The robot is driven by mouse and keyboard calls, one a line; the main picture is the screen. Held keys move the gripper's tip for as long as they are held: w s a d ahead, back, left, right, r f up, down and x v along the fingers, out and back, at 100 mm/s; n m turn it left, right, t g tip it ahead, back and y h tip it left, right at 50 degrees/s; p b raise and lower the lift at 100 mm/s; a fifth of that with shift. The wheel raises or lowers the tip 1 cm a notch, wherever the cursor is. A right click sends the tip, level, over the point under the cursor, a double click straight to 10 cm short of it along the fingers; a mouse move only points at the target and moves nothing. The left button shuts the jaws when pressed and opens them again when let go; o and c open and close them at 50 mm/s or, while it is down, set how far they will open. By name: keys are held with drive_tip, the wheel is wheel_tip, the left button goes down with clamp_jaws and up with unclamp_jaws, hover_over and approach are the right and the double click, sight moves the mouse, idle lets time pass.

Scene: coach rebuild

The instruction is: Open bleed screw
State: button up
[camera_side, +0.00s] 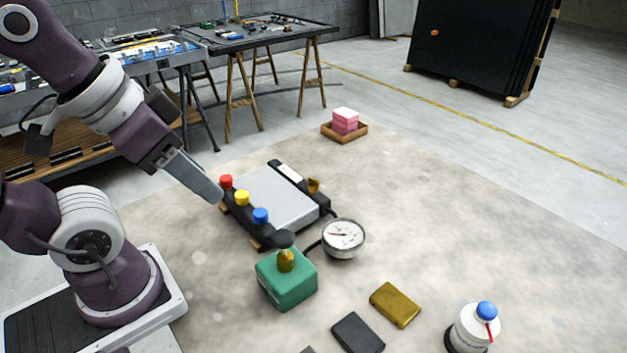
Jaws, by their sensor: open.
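A grey flat panel unit (280,196) with a black frame lies on the pale floor covering. Red (226,181), yellow (242,198) and blue (260,215) knobs stand along its left edge. A small brass fitting (313,186) sits at its right corner. I cannot tell for certain which part is the bleed screw. My gripper (213,193) points down beside the red knob, open and seen edge-on. Any contact with the knob is unclear.
A round gauge (343,236) joins the unit by a black hose. A wooden tray (333,135) holds pink blocks (345,119). The right floor is clear.

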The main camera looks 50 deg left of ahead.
drive_tip(key=w+a+r+m+g+y, duration=0.1)
drive_tip(key=w+a+m+g+y, duration=0.1)
drive_tip(key=w+m, duration=0.55)
drive_tip(key=m+g+y, duration=0.2)
drive_tip(key=m+g, duration=0.2)
drive_tip(key=m, duration=0.6)
approach(314, 180)
drive_tip(key=f, duration=0.1)
drive_tip(key=shift+m+y, duration=0.25)
drive_tip(key=shift+y, duration=0.05)
drive_tip(key=x, duration=0.7)
drive_tip(key=shift+a+f, duration=0.15)
drive_tip(key=shift+f, duration=0.3)
clamp_jaws()
